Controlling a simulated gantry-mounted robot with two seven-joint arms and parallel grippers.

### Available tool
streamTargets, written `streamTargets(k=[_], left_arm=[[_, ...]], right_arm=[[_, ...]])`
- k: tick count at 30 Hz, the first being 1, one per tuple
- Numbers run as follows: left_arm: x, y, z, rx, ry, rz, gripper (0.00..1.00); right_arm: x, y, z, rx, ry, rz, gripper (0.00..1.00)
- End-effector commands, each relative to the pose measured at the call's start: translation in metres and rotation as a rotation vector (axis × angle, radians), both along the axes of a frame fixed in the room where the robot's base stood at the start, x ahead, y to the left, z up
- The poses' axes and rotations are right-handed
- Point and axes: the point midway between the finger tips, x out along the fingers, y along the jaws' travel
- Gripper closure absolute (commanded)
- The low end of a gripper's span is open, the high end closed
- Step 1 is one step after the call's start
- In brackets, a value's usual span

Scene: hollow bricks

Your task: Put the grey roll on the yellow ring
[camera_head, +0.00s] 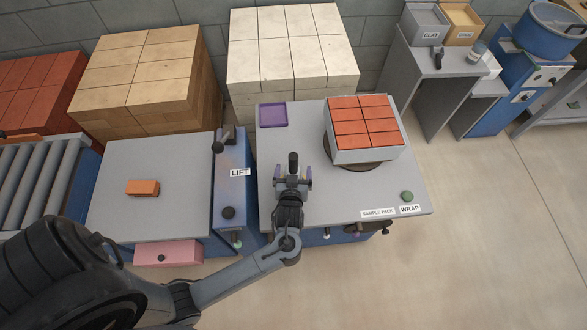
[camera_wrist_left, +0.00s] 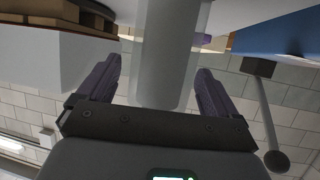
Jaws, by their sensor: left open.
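My left gripper (camera_head: 294,176) is over the grey table on the right, beside the blue lift. It is open, and its purple fingers also show in the left wrist view (camera_wrist_left: 158,78). The grey roll (camera_wrist_left: 167,50) stands between the spread fingers, with a visible gap on each side in the wrist view. In the head view a dark grey upright cylinder (camera_head: 293,160) shows at the gripper, apparently the same roll. Its lower part is hidden by the gripper. I cannot make out a yellow ring in either view. My right gripper is not in view.
A stack of red bricks (camera_head: 364,118) stands on the right table (camera_head: 330,205). A purple tray (camera_head: 273,115) lies at its back left corner, and a green button (camera_head: 407,196) is at front right. One orange brick (camera_head: 143,188) lies on the left table. Brick stacks stand behind.

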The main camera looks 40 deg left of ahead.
Motion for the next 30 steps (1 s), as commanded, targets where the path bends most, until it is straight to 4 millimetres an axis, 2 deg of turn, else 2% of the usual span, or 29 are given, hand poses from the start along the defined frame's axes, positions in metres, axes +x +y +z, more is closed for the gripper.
streamTargets(k=[9,15,23,30], left_arm=[[-0.043,-0.034,0.022,-0.005,0.003,0.001,0.07],[-0.064,-0.052,0.034,-0.003,0.002,0.0,0.07],[-0.072,-0.061,0.038,-0.052,0.022,-0.044,0.07],[-0.071,-0.077,0.039,-0.253,0.181,-0.308,0.07]], right_arm=[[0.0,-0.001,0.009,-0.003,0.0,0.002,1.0],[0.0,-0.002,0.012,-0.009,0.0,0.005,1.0],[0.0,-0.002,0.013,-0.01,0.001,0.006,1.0],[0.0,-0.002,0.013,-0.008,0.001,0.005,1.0]])
